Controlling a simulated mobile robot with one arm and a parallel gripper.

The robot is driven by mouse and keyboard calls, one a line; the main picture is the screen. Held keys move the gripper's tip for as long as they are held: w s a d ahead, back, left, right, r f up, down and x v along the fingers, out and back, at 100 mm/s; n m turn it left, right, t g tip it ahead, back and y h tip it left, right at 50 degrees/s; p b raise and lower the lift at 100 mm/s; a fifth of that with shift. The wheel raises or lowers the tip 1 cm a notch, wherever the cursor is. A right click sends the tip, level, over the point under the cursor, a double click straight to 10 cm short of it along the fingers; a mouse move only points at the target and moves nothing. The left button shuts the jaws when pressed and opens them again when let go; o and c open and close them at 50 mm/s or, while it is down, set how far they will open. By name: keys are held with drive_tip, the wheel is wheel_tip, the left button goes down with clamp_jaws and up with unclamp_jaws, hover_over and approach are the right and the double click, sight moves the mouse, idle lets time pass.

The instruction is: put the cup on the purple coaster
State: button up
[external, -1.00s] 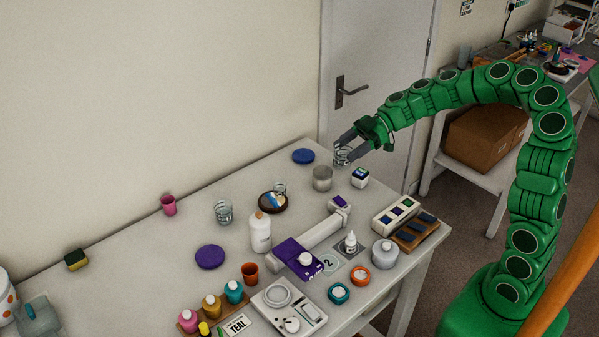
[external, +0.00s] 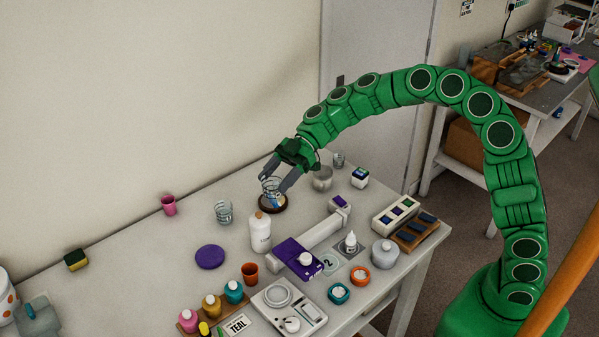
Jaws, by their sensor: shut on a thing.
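A clear ribbed glass cup (external: 268,186) is held between the fingers of my gripper (external: 271,181), which is shut on it. The cup is roughly upright and overlaps the dark round dish in the picture; its exact height above the table is hard to tell. The purple coaster (external: 210,257) lies flat and bare on the white table (external: 150,285), to the left of and nearer than my gripper.
Another clear glass (external: 223,212) and a white bottle (external: 260,233) stand between my gripper and the coaster. The dark round dish (external: 279,207) is below my gripper. An orange cup (external: 250,273) is near the coaster.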

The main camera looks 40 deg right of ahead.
drive_tip(key=s+a+n+g, duration=0.2)
drive_tip(key=s+a, duration=0.1)
drive_tip(key=a, duration=0.6)
hover_over(214, 251)
drive_tip(key=shift+m, duration=0.3)
drive_tip(key=shift+f, duration=8.7)
drive_tip(key=o, duration=1.1)
drive_tip(key=shift+f, duration=0.15)
